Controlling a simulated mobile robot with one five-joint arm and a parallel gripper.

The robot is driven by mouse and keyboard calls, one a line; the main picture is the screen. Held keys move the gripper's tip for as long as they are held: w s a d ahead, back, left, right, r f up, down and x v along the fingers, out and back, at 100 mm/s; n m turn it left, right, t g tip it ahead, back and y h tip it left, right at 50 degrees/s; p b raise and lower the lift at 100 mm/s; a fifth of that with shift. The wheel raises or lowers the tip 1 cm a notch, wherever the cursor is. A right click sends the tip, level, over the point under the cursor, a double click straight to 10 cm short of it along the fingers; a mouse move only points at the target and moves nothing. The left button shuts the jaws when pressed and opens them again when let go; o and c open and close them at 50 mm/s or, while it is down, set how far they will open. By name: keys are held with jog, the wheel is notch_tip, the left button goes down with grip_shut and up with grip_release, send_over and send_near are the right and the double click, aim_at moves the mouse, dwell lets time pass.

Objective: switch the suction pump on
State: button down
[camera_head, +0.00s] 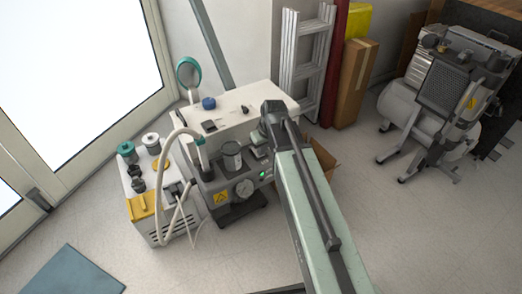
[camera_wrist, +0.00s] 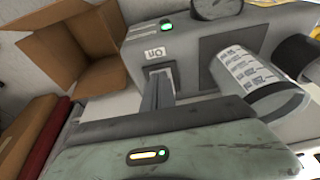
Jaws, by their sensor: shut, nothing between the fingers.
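A grey machine (camera_head: 222,196) with a gauge, a jar and a lit green lamp (camera_head: 262,173) stands in the middle of the head view; I take it for the suction pump. In the wrist view its grey housing (camera_wrist: 215,32) carries the green lamp (camera_wrist: 166,26) and a small "On" label (camera_wrist: 155,53). A switch plate (camera_wrist: 162,71) lies just below that label. My gripper (camera_wrist: 159,86) is shut and empty, its narrow fingertips in front of the plate. Fingertips hide part of the plate, so contact and the switch's position cannot be told. My arm covers the machine's right side in the head view.
A labelled jar (camera_wrist: 262,82) is close to the right of my fingers. An open cardboard box (camera_wrist: 72,45) is at left. A white unit with a hose (camera_head: 165,215) stands left of the machine, a cream cabinet (camera_head: 235,105) behind.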

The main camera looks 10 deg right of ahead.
jog(key=shift+a+r+p, duration=0.1)
jog(key=shift+r+p, duration=0.6)
jog(key=shift+r, duration=0.1)
jog(key=shift+r+p, duration=0.35)
jog(key=s+p+v, duration=0.1)
jog(key=p+v, duration=1.1)
jog(key=v, duration=0.1)
jog(key=shift+s+d+f, duration=0.2)
jog(key=shift+s+d, duration=0.05)
jog(key=shift+d, duration=0.1)
